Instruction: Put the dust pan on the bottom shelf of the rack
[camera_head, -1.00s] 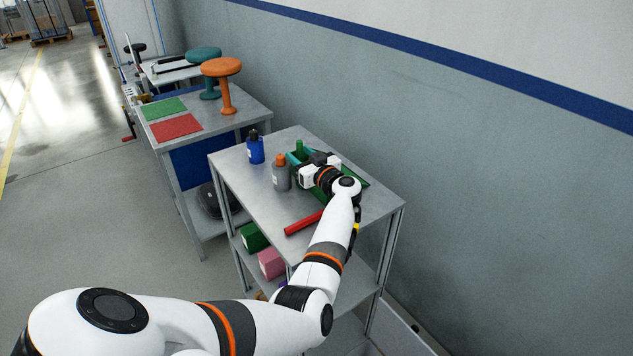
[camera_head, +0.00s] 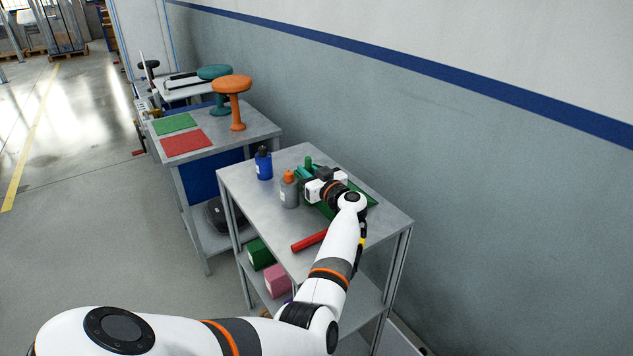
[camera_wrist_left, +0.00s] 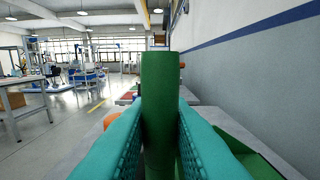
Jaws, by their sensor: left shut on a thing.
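The green dust pan (camera_head: 327,209) is at the top shelf of the grey metal rack (camera_head: 262,207), partly hidden by my left wrist. My left gripper (camera_head: 306,171) is shut on its upright green handle. In the left wrist view the teal fingers (camera_wrist_left: 160,130) press on both sides of the handle (camera_wrist_left: 160,85), and the pan's green body (camera_wrist_left: 245,155) shows at lower right. I cannot tell whether the pan touches the shelf. The lower shelves are partly hidden by my left arm. My right gripper is out of view.
A blue bottle (camera_head: 263,163), a grey bottle with orange cap (camera_head: 289,192) and a red bar (camera_head: 309,241) are on the top shelf. Green (camera_head: 260,254) and pink (camera_head: 277,280) boxes occupy a lower shelf. A table (camera_head: 255,132) with stools stands behind. The wall is at right.

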